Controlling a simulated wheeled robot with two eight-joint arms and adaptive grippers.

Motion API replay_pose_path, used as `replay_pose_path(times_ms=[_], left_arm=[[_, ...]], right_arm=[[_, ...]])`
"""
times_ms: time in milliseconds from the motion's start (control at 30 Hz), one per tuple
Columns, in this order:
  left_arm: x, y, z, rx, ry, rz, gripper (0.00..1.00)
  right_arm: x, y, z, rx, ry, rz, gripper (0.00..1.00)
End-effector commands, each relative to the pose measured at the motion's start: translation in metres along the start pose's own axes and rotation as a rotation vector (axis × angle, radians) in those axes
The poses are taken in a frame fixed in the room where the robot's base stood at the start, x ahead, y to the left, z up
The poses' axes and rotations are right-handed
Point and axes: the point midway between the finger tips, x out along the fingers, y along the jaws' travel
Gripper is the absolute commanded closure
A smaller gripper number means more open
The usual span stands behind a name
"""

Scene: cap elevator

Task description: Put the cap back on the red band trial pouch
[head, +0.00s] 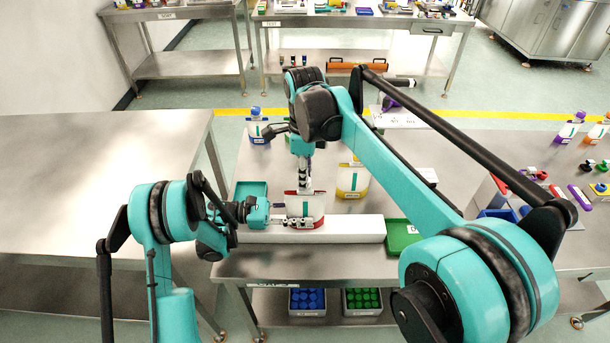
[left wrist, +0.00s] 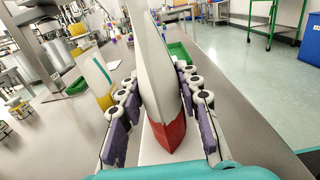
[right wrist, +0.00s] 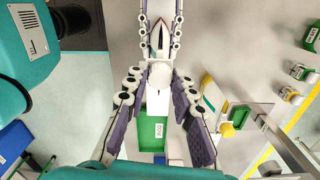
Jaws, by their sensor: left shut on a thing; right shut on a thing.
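The red-band pouch (head: 305,207) stands upright on a long white block (head: 345,228) near the table's front edge. My left gripper (left wrist: 160,75) is shut on the pouch, one finger on each broad side; the red band (left wrist: 168,135) shows low between its fingers. My right gripper (head: 304,187) points down from above, over the pouch's top. In the right wrist view its fingers close around a small pale round piece (right wrist: 160,75), which looks like the cap. It lines up closely with the pouch (right wrist: 160,42); whether it touches the spout is hidden.
A yellow-band pouch (head: 352,182) stands just behind on the right, and a blue-band pouch (head: 258,132) farther back. A green tray (head: 402,236) adjoins the block's right end. A teal tray (head: 251,190) lies behind my left gripper. The table at left (head: 90,170) is bare.

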Motion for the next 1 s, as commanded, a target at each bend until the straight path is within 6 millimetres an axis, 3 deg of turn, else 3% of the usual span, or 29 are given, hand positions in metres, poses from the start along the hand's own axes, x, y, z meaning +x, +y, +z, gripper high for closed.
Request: replay_pose_path(times_ms=[200,333,700,733,800,1000], left_arm=[[0.0003,-0.0003,-0.0003,0.0,0.001,-0.001,1.0],[0.0003,-0.0003,-0.0003,0.0,0.001,-0.001,1.0],[0.0003,-0.0004,-0.0004,0.0,0.001,-0.001,1.0],[0.0003,-0.0004,-0.0004,0.0,0.001,-0.001,1.0],[0.0003,-0.0005,-0.0004,0.0,0.001,-0.001,1.0],[0.0003,-0.0004,-0.0004,0.0,0.001,-0.001,1.0]], right_arm=[[0.0001,-0.0007,0.0,0.491,-0.001,0.0,0.88],[0.0002,-0.0009,-0.0001,0.669,-0.001,0.0,0.88],[0.0002,-0.001,-0.0001,0.737,-0.001,0.0,0.88],[0.0002,-0.001,-0.0001,0.737,-0.001,0.0,0.73],[0.0002,-0.001,-0.0001,0.736,-0.001,0.0,0.55],[0.0004,-0.0009,-0.0002,0.736,-0.001,0.0,0.55]])
